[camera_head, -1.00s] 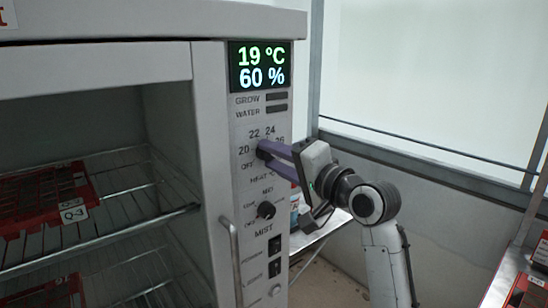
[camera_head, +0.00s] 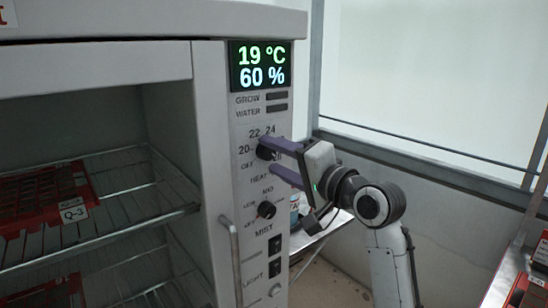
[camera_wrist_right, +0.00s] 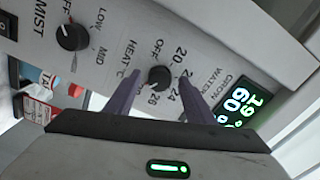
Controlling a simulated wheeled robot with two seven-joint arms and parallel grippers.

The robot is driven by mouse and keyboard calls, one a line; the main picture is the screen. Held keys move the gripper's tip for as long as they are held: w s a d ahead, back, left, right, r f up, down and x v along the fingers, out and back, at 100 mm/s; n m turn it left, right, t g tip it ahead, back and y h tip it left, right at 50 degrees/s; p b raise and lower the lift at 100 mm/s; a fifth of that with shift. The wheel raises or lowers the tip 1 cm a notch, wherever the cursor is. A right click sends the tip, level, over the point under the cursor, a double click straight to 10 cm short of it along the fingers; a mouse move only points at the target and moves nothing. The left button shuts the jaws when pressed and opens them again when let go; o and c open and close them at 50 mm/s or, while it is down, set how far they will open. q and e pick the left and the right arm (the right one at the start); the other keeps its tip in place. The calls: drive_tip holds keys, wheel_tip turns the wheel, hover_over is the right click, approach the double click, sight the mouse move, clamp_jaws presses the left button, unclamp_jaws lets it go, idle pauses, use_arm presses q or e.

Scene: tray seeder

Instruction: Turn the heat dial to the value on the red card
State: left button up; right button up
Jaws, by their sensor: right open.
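The heat dial (camera_head: 263,152) is a black round knob on the grey control panel, below the display. Marks 20, 22, 24 and others ring it, with OFF at the lower left. It also shows in the right wrist view (camera_wrist_right: 158,78). My right gripper (camera_head: 273,157) is open, its purple fingers pointing at the panel. In the right wrist view, the fingers stand apart on either side of the dial; I cannot tell whether they touch it. The dial's pointer is too small to read. No red card is recognisable. My left gripper is not in view.
The display (camera_head: 260,66) reads 19 °C and 60 %. The mist dial (camera_head: 266,210) and rocker switches (camera_head: 275,245) sit below. A cabinet door handle (camera_head: 235,262) stands out at left. Red trays (camera_head: 45,225) lie on wire shelves inside the cabinet.

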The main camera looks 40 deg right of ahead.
drive_tip(key=s+b, duration=0.1)
drive_tip(key=s, duration=0.8)
drive_tip(key=shift+s+d, duration=0.3)
drive_tip(key=shift+d, duration=0.05)
